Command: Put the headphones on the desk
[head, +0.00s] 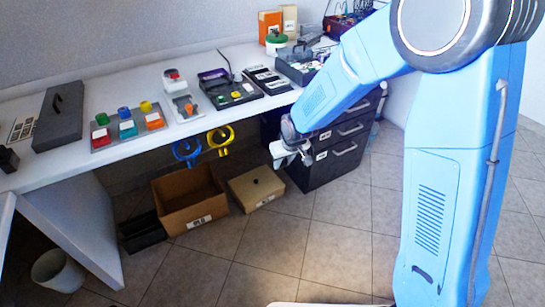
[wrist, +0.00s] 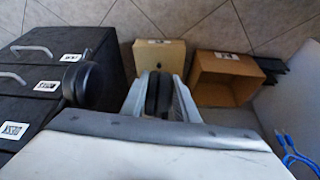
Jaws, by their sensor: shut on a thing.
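My gripper (head: 290,152) hangs in front of the black drawer unit, below the height of the desk top. In the wrist view my gripper (wrist: 160,88) is shut on a dark thing between its two grey fingers. A black rounded cup (wrist: 92,86) sticks out to the left of the fingers; together they look like black headphones, partly hidden by the gripper. In the head view they are hard to make out against the dark drawers. The white desk (head: 130,86) runs along the wall and carries many items.
The drawer unit (head: 334,155) stands under the desk's right part. An open cardboard box (head: 188,197) and a closed one (head: 256,187) stand on the floor. Blue (head: 186,152) and yellow (head: 220,140) loops hang at the desk's front edge. Bare desk patches lie between the trays.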

